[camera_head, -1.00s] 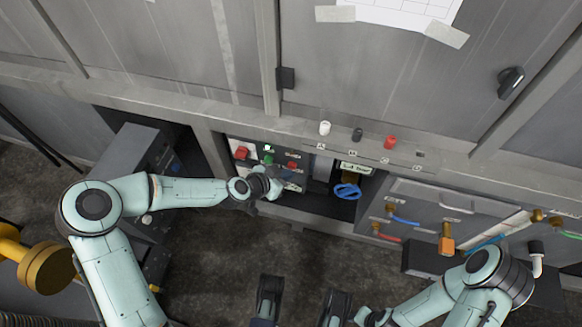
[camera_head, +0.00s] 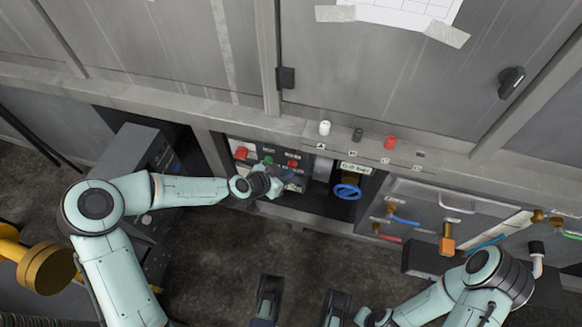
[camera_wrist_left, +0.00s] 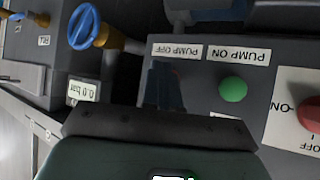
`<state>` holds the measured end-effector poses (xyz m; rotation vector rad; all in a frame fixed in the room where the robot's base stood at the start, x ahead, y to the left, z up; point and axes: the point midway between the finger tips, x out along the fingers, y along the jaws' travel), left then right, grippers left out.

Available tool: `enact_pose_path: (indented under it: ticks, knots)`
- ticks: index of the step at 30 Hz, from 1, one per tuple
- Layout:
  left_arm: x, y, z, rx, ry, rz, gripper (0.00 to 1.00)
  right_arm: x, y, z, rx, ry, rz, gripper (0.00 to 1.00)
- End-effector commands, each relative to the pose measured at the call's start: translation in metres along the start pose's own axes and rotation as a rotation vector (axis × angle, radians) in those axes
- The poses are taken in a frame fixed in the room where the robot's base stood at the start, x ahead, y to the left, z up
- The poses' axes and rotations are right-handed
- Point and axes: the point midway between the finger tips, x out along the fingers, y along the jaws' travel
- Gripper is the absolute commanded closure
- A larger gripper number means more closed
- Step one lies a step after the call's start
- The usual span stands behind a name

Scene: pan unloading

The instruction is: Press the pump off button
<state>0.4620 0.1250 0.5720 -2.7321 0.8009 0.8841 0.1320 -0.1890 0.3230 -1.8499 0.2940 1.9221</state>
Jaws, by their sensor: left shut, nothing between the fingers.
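The dark pump panel (camera_head: 255,172) shows in the head view under the ledge. It carries a red button (camera_head: 292,163), a green button (camera_head: 268,160) and a red switch (camera_head: 241,153). My left gripper (camera_head: 287,176) is shut and empty, with its tip close to the red button. In the left wrist view the shut fingers (camera_wrist_left: 164,88) lie just below the PUMP OFF label (camera_wrist_left: 177,51) and hide the button there. I cannot tell whether they touch it. The green button shows under the PUMP ON label (camera_wrist_left: 239,55).
Right of the panel are a blue valve wheel (camera_head: 346,191) and a display (camera_wrist_left: 84,91) reading 0.0 bar. White, black and red knobs line the ledge (camera_head: 300,130) above.

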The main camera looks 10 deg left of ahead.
Motion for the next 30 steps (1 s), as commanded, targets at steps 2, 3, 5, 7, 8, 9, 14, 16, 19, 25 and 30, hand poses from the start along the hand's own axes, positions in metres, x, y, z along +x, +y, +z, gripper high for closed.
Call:
enact_pose_path:
  ticks: [2, 3, 5, 7, 8, 9, 14, 16, 19, 25, 30]
  knots:
    - [-0.003, 0.002, 0.001, -0.001, -0.001, 0.000, 1.00, -0.003, 0.000, 0.001, 0.000, 0.000, 0.000, 0.57]
    - [-0.005, 0.003, 0.002, -0.001, -0.001, 0.000, 1.00, -0.004, 0.000, 0.001, 0.000, 0.000, 0.000, 0.57]
    - [-0.007, 0.004, 0.004, 0.000, 0.000, -0.001, 1.00, -0.006, -0.001, 0.001, 0.000, 0.000, 0.000, 0.57]
    - [-0.010, 0.007, 0.006, 0.000, 0.000, 0.000, 1.00, -0.007, -0.001, 0.002, 0.000, 0.001, 0.000, 0.57]
    - [-0.011, 0.007, 0.006, -0.001, 0.000, 0.000, 1.00, -0.008, -0.001, 0.002, 0.000, 0.001, 0.000, 0.57]
    - [-0.012, 0.008, 0.007, -0.001, 0.000, 0.000, 1.00, -0.009, -0.001, 0.002, 0.000, 0.001, 0.000, 0.57]
    - [-0.012, 0.008, 0.008, -0.001, 0.001, 0.000, 1.00, -0.008, -0.001, 0.002, 0.000, 0.001, 0.000, 0.57]
    - [-0.012, 0.008, 0.008, -0.001, 0.001, 0.000, 1.00, -0.008, -0.001, 0.002, 0.000, 0.001, 0.000, 0.57]
    - [-0.012, 0.009, 0.008, -0.001, 0.000, 0.000, 1.00, -0.009, -0.001, 0.002, 0.000, 0.001, 0.000, 0.57]
    - [-0.025, 0.017, 0.016, -0.001, -0.002, 0.001, 1.00, -0.018, -0.002, 0.003, -0.001, 0.002, -0.001, 0.57]
    - [-0.037, 0.026, 0.025, -0.001, -0.002, 0.001, 1.00, -0.026, -0.003, 0.005, -0.001, 0.004, -0.002, 0.57]
